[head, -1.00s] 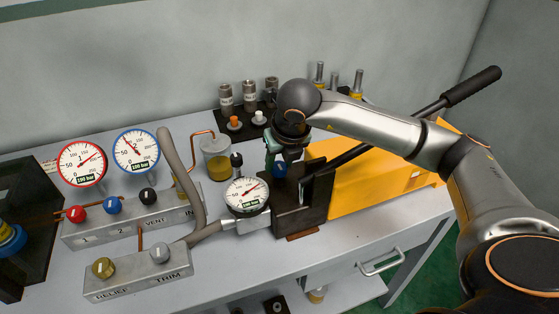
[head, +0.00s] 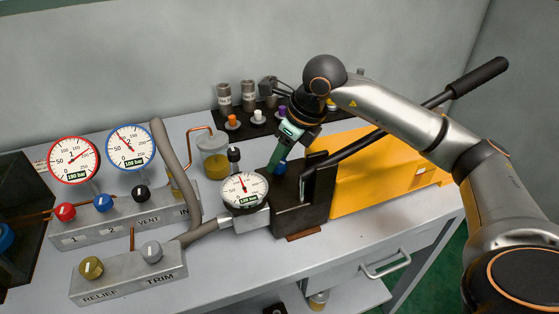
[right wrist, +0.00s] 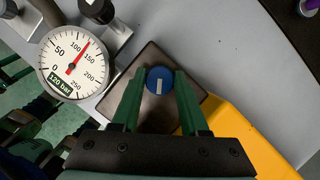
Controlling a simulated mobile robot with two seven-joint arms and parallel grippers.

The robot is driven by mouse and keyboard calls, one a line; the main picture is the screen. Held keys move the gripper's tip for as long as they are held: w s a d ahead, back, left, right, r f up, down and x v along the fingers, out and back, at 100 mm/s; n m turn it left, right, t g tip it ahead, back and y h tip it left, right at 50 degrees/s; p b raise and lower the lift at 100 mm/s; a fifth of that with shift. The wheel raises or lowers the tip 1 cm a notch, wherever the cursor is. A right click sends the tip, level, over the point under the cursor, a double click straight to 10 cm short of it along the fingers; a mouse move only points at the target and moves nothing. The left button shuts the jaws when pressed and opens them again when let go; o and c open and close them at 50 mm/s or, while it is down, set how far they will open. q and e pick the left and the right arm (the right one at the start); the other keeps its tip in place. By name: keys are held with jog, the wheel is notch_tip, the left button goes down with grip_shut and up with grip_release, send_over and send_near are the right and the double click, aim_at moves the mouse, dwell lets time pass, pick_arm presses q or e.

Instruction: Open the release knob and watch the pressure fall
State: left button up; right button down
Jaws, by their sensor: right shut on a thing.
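The blue release knob (head: 281,168) with a white mark sits on top of the dark pump block (head: 312,200). In the right wrist view the knob (right wrist: 159,80) lies between the green fingers of my right gripper (right wrist: 157,95), which is shut on it. In the head view my right gripper (head: 276,165) reaches down to the knob from above and partly covers it. The pump's white dial gauge (head: 245,191) has its red needle between 100 and 150; its display in the right wrist view (right wrist: 73,64) appears to read 120 bar. My left gripper is not in view.
A red-rimmed gauge (head: 74,160) and a blue-rimmed gauge (head: 130,147) stand above a valve block at left. A relief and trim block (head: 128,275) is in front. The pump's long black lever (head: 478,80) and yellow tank (head: 380,175) extend right.

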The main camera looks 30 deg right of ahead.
jog(key=shift+w+n+y, duration=0.1)
jog(key=shift+n+y, duration=0.3)
jog(key=shift+n, duration=0.5)
jog(key=n+g+y, duration=0.1)
jog(key=n, duration=0.2)
jog(key=shift+r, duration=0.1)
jog(key=shift+d+n+g+p, duration=0.1)
jog(key=shift+n+g+p, duration=0.3)
jog(key=shift+n, duration=1.1)
jog(key=shift+y, duration=0.3)
jog(key=shift+c, duration=2.1)
grip_release()
